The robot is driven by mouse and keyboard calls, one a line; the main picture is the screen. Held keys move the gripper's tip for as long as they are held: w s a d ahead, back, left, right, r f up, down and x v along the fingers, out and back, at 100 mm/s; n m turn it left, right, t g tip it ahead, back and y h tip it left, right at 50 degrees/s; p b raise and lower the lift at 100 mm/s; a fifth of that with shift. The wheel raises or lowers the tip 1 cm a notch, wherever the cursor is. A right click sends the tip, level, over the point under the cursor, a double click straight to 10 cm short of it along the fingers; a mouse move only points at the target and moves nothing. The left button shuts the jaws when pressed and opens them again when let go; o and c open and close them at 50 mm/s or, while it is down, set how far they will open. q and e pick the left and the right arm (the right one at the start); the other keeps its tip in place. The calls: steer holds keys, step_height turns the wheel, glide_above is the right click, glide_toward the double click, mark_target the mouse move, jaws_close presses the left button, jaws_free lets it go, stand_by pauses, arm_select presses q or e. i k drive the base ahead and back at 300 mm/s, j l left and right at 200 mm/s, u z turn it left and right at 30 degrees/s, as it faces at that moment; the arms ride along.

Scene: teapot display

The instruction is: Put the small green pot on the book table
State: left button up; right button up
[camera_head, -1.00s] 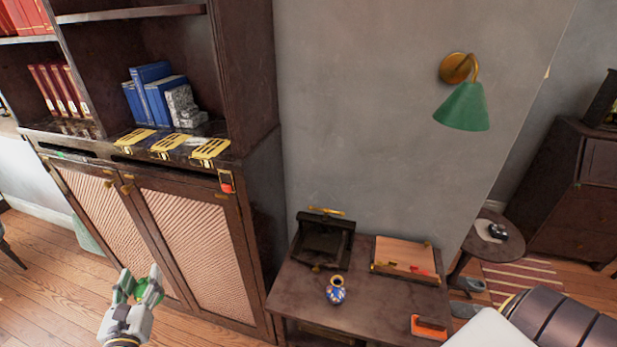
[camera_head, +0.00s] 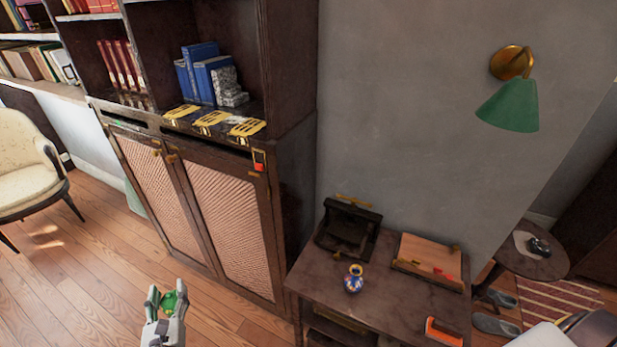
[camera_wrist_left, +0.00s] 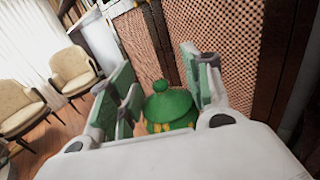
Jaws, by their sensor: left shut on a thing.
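My left gripper (camera_head: 168,302) is low in the head view, in front of the cabinet doors. It is shut on the small green pot (camera_head: 170,300), held above the wooden floor. In the left wrist view the green pot (camera_wrist_left: 170,107), with a knobbed lid and yellow trim at its lower part, sits between the finger pads of my left gripper (camera_wrist_left: 165,98). The pot's lower part is hidden by the gripper body. I cannot tell which surface is the book table. A dark table (camera_head: 392,302) stands right of the cabinet. My right gripper is not in view.
The cabinet (camera_head: 228,220) has blue books (camera_head: 208,75) and yellow-topped items on its ledge. The dark table holds a blue and gold vase (camera_head: 354,279), a writing box (camera_head: 428,262), a black device (camera_head: 347,228) and an orange object (camera_head: 443,331). A cream chair (camera_head: 28,175) stands left.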

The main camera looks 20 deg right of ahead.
mark_target(391, 303)
steer(key=k+l+u, duration=0.15)
steer(key=k+l, duration=0.55)
steer(key=l, duration=0.2)
steer(key=k+l+u, duration=0.15)
steer(key=k+l, duration=0.55)
steer(key=l, duration=0.1)
